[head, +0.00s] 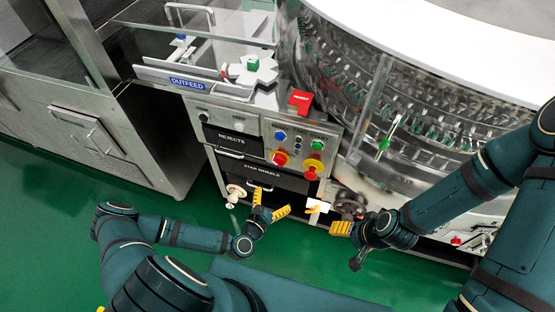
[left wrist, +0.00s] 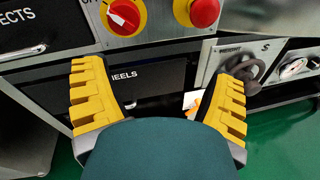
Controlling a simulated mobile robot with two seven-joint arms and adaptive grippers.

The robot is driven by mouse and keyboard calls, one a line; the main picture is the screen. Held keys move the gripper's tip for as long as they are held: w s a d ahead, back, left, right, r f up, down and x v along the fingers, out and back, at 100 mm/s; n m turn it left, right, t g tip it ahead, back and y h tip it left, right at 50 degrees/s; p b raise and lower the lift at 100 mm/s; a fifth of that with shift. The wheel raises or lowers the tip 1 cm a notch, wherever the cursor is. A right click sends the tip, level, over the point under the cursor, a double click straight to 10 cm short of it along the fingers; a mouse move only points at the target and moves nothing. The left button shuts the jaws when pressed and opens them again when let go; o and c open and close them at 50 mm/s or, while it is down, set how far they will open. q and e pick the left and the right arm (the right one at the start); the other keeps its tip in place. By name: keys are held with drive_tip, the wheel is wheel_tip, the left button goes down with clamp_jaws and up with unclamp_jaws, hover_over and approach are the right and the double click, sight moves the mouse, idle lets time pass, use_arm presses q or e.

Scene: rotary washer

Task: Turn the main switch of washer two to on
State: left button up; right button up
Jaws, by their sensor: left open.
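The main switch (head: 279,158) is a red rotary knob on a yellow round plate on the washer's front panel. It shows at the top of the left wrist view (left wrist: 122,17), its white pointer mark slanted. My left gripper (head: 270,203) is open and empty, below the switch and in front of the black "STAR WHEELS" drawer, apart from both. Its two yellow fingers (left wrist: 157,76) frame that drawer in the left wrist view. My right gripper (head: 330,217) is lower right of the panel, near a small white piece (head: 319,204); whether it holds this is unclear.
A red mushroom button on yellow (head: 313,168) sits right beside the switch. Small buttons (head: 280,136) are above it. The "REJECTS" drawer (head: 231,138) is to the left. A pale knob (head: 236,191) and dark handwheel (head: 350,203) are low on the front. Green floor is clear.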

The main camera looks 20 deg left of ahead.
sight(277, 164)
use_arm(q)
drive_tip(key=w+a+n+y, duration=0.1)
drive_tip(key=w, duration=0.3)
drive_tip(key=w+n+t+y, duration=0.1)
drive_tip(key=w+n, duration=0.1)
drive_tip(key=w, duration=0.3)
drive_tip(key=w+a+r+n+y, duration=0.1)
drive_tip(key=w, duration=0.4)
drive_tip(key=shift+a+n+t, duration=0.3)
drive_tip(key=shift+t, duration=0.1)
drive_tip(key=c, duration=1.2)
